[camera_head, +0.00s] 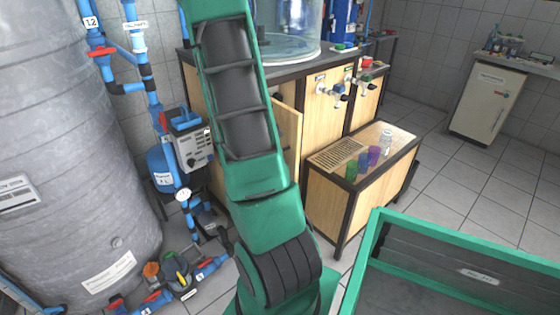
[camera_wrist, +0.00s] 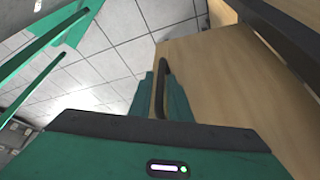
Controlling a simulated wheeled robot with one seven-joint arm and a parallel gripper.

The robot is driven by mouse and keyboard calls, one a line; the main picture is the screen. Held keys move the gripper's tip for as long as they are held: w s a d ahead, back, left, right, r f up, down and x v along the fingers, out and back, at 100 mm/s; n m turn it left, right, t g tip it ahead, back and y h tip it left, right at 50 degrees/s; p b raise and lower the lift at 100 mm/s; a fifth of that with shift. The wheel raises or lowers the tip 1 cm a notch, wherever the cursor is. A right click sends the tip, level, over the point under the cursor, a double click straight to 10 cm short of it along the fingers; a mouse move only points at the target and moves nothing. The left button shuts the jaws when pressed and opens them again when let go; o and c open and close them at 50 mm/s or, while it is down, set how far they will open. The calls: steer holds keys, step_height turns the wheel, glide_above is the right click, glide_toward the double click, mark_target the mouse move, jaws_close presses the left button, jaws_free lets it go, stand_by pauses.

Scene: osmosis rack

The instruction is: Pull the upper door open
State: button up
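The upper door is a light wooden panel that stands partly open from the cabinet (camera_head: 330,112) in the head view, just right of my arm; its visible part (camera_head: 289,135) is swung outward. In the wrist view the door's wooden face (camera_wrist: 215,85) fills the right side. A black bar handle (camera_wrist: 163,75) runs along it near its left edge. My gripper (camera_wrist: 160,100) has its green fingers on both sides of the handle's lower part and appears shut on it. In the head view my gripper is hidden behind my arm.
A low wooden bench (camera_head: 365,190) with several coloured cups stands right of the door. A green-framed bin (camera_head: 372,240) is at the lower right. A large grey tank (camera_head: 70,150) and blue pipes with a pump (camera_head: 190,142) are at the left. Tiled floor (camera_head: 450,185) is open at the right.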

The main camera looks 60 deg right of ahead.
steer(key=v, duration=1)
steer(key=shift+w+r, duration=0.15)
steer(key=shift+r, duration=0.2)
steer(key=s+a+r+n+t+y, duration=0.1)
steer(key=s+a+r+n, duration=0.1)
steer(key=a+n, duration=0.8)
steer(key=s+a+r+n+t+y, duration=0.2)
steer(key=s+a+n, duration=0.3)
steer(key=a+n, duration=0.6)
steer(key=a+r, duration=0.1)
steer(key=a, duration=0.5)
steer(key=shift+a+n+t, duration=0.3)
steer(key=shift+a, duration=0.1)
steer(key=shift+s+r, duration=0.15)
